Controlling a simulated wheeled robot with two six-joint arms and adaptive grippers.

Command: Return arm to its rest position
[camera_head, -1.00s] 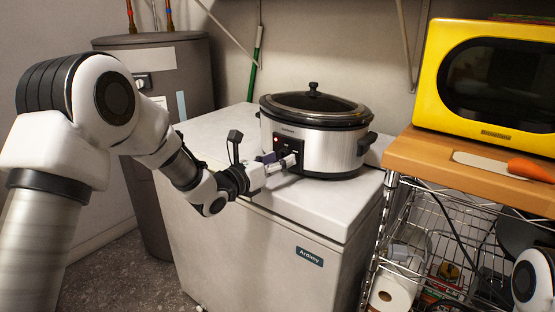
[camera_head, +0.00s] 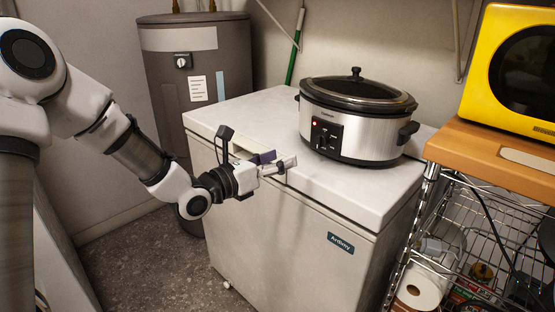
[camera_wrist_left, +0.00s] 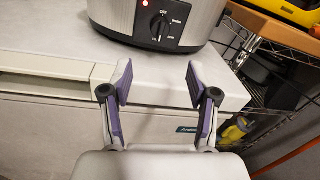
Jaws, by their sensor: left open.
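My left arm comes in from the left in the head view. Its gripper (camera_head: 277,166) is in front of the white chest freezer (camera_head: 300,225), near the top's front edge. In the left wrist view the two purple-padded fingers (camera_wrist_left: 158,85) are apart with nothing between them. A silver slow cooker (camera_head: 358,118) with a black lid stands on the freezer top, beyond the fingertips and apart from them. Its control knob (camera_wrist_left: 159,26) and a lit red light show in the left wrist view. My right gripper is not in view.
A wire shelf (camera_head: 470,235) with a wooden top (camera_head: 470,150) stands at the right and carries a yellow microwave (camera_head: 480,62). A grey water heater (camera_head: 197,75) stands behind the freezer's left side. Grey floor (camera_head: 150,260) is open at the lower left.

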